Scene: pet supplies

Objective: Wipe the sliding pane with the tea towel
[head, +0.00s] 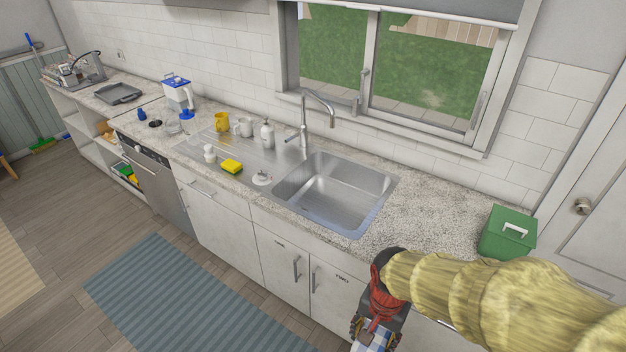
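The window above the sink has two panes, a left pane (334,50) and a right pane (432,80), each with a handle on its frame. I cannot tell for sure which one slides. My gripper (374,328) is at the bottom edge of the head view, in front of the counter and well below and away from the window. It points down and appears shut on a blue and white checked tea towel (372,342). Most of the towel is cut off by the picture's edge.
The sink (338,190) and its tall tap (306,120) stand between me and the window. A green box (508,234) sits at the counter's right end. A yellow sponge (231,167), soap bottle (267,134) and mugs stand left of the sink.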

